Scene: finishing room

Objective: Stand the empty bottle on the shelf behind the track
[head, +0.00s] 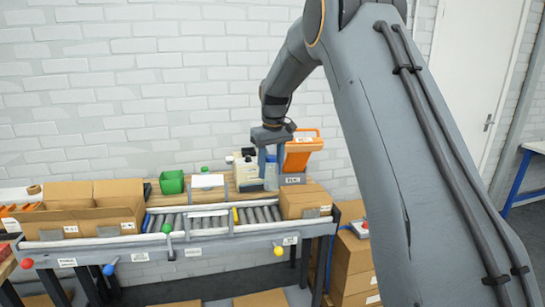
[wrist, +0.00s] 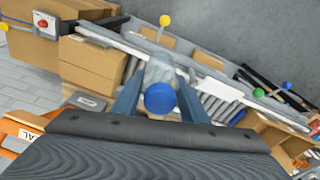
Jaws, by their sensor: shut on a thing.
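The empty bottle is clear and pale with a blue cap (wrist: 160,98). My gripper (wrist: 158,95) is shut on it, with one finger on each side below the cap. In the head view my gripper (head: 271,155) points down and the bottle (head: 271,177) shows between its fingers, beside a cream jug (head: 247,173). The wooden shelf (head: 153,190) runs behind the roller track (head: 205,217). The bottle is over or at the shelf's right part; I cannot tell whether its base touches.

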